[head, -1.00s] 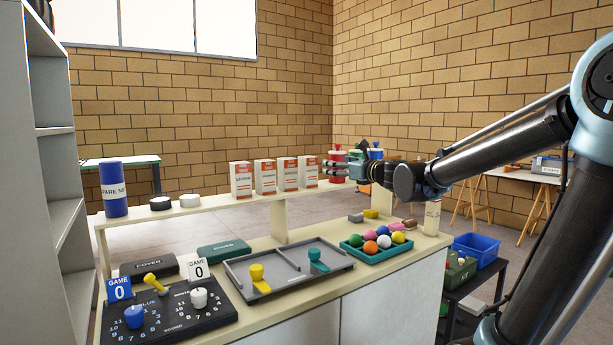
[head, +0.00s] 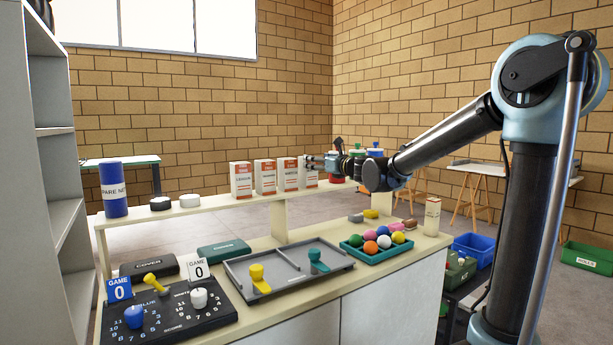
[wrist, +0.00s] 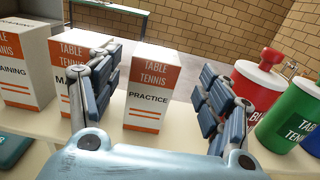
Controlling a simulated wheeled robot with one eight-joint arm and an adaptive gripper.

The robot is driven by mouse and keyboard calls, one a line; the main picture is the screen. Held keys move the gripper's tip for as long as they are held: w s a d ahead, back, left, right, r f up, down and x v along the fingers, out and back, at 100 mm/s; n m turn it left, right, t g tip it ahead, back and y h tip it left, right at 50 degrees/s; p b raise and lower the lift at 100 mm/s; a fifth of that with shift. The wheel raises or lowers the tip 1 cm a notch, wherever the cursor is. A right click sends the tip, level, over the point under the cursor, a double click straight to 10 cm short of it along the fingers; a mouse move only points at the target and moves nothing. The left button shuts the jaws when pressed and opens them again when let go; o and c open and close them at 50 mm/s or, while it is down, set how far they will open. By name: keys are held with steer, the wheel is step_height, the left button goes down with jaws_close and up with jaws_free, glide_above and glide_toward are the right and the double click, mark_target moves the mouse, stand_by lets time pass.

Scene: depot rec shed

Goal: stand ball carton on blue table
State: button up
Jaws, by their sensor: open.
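Several white-and-orange table tennis cartons stand upright in a row on the raised shelf. The rightmost, the PRACTICE carton (head: 311,179), also shows in the wrist view (wrist: 148,98). My gripper (head: 309,162) is at this carton. In the wrist view my gripper (wrist: 160,75) is open, with one finger left and one right of the PRACTICE carton and gaps on both sides. The neighbouring carton (wrist: 67,60) is partly behind the left finger. A table with a blue-green edge (head: 121,163) stands at the back left; part of it shows in the wrist view (wrist: 112,7).
Red (wrist: 258,88) and green (wrist: 288,116) canisters stand close right of my gripper. A blue cylinder (head: 113,188) and two small discs are on the shelf's left. Below are a ball tray (head: 367,255), grey tray and scoreboard. Floor shows behind the shelf.

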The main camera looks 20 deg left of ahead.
steer(key=shift+x, duration=3.15)
steer(key=shift+s, duration=0.2)
steer(key=shift+c, duration=0.3)
steer(key=c, duration=1.6)
steer(key=shift+r, duration=0.2)
